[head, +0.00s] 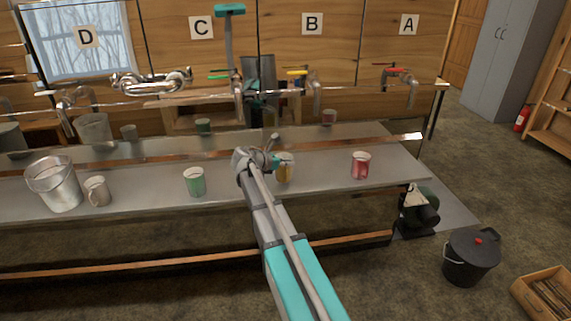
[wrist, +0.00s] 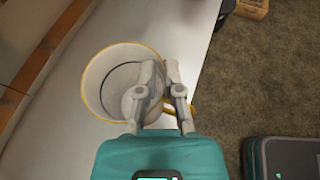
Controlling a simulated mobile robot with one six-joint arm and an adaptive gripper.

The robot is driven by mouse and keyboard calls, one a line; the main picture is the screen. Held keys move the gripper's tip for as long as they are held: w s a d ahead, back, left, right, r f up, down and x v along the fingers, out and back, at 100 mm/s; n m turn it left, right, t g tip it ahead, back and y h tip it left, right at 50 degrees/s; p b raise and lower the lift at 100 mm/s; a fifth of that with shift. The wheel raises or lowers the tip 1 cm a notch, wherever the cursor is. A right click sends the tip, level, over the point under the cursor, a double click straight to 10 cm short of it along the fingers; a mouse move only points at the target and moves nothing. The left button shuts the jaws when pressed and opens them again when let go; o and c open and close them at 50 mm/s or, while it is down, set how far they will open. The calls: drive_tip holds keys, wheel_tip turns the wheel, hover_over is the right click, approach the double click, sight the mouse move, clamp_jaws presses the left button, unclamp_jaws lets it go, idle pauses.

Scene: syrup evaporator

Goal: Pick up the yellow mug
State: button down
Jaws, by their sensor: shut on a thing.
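The yellow mug (head: 287,172) stands on the metal bench, partly hidden by my gripper (head: 274,160) in the head view. In the wrist view the mug (wrist: 95,72) shows from above, with a yellow rim and a pale, empty-looking inside. A bit of its yellow handle (wrist: 193,108) shows to the right of the fingers. My gripper (wrist: 163,75) is shut on the mug's right wall, one finger over the inside and the other outside. I cannot tell whether the mug is lifted off the bench.
A green mug (head: 194,182) stands to the left and a red mug (head: 361,165) to the right. Taps with coloured handles line the back. A black lidded pot (head: 471,258) is on the floor.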

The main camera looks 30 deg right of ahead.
drive_tip(key=s+a+r+p, duration=0.7)
drive_tip(key=s+r+p, duration=0.2)
drive_tip(key=s+r, duration=0.1)
drive_tip(key=shift+s+a+r+p, duration=0.3)
drive_tip(key=shift+s+a+p, duration=0.05)
drive_tip(key=shift+s, duration=0.5)
drive_tip(key=shift+s+d, duration=0.1)
drive_tip(key=shift+d, duration=0.05)
